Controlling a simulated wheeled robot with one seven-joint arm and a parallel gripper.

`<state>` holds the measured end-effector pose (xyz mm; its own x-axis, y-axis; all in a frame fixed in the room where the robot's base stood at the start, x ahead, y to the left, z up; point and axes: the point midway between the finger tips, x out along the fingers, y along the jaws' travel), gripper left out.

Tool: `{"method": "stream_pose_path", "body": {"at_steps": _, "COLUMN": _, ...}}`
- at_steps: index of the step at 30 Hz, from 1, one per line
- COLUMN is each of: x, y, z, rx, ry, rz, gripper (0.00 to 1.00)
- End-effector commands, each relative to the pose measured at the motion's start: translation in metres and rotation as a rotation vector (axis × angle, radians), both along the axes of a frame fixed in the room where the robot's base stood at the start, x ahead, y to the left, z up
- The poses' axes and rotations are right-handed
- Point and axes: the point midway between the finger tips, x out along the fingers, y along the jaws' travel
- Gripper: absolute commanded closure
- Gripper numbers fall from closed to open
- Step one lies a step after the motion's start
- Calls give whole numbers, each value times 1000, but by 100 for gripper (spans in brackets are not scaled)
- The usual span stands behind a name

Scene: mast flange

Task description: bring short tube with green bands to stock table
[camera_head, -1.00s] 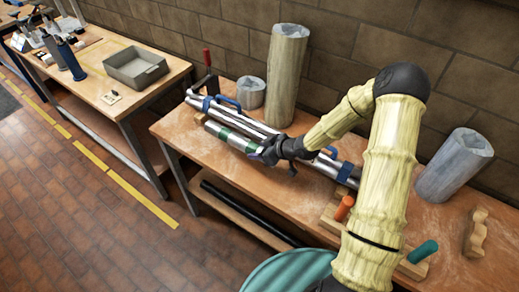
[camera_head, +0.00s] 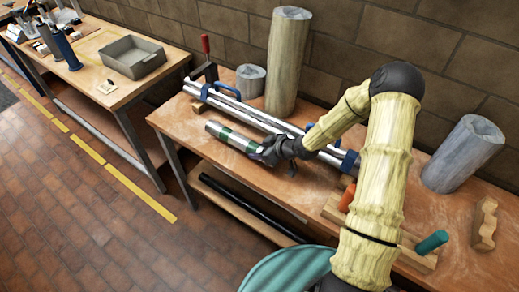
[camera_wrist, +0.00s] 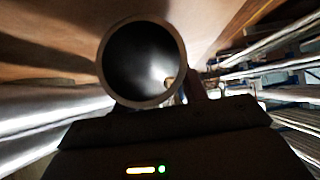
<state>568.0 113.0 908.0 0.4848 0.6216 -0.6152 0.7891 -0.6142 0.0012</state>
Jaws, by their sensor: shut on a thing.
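The short tube with green bands (camera_head: 229,137) is silver and lies nearly level, in front of long silver tubes on the near workbench. My gripper (camera_head: 266,153) is shut on it near its right end. In the wrist view the tube's open round end (camera_wrist: 143,62) faces the camera, between the jaws. Whether the tube touches the bench top is hard to tell. Which table is the stock table is not marked; another wooden table (camera_head: 117,93) stands at the left.
Long silver tubes (camera_head: 247,111) with blue clamps lie along the bench (camera_head: 184,127). Behind them stand a tall wrapped roll (camera_head: 287,62) and a short one (camera_head: 250,80). The left table holds a grey tray (camera_head: 134,58). A floor gap separates the tables.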

Motion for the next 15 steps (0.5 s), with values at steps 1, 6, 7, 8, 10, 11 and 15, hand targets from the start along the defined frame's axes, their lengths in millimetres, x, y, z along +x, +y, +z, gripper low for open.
{"method": "stream_pose_path", "body": {"at_steps": 1, "x": 0, "y": 0, "z": -6, "rx": 0, "ry": -1, "rz": 1, "gripper": 100}}
{"method": "stream_pose_path", "body": {"at_steps": 6, "x": 0, "y": 1, "z": -15, "rx": 0, "ry": -1, "rz": 1, "gripper": 100}}
{"method": "stream_pose_path", "body": {"at_steps": 7, "x": 0, "y": 1, "z": -16, "rx": 0, "ry": -1, "rz": 1, "gripper": 100}}
{"method": "stream_pose_path", "body": {"at_steps": 8, "x": 0, "y": 1, "z": -17, "rx": 0, "ry": -1, "rz": 1, "gripper": 100}}
{"method": "stream_pose_path", "body": {"at_steps": 10, "x": 0, "y": 1, "z": -18, "rx": 0, "ry": -1, "rz": 1, "gripper": 100}}
{"method": "stream_pose_path", "body": {"at_steps": 11, "x": 0, "y": 1, "z": -18, "rx": 0, "ry": -1, "rz": 1, "gripper": 100}}
{"method": "stream_pose_path", "body": {"at_steps": 15, "x": 0, "y": 1, "z": -18, "rx": 0, "ry": -1, "rz": 1, "gripper": 100}}
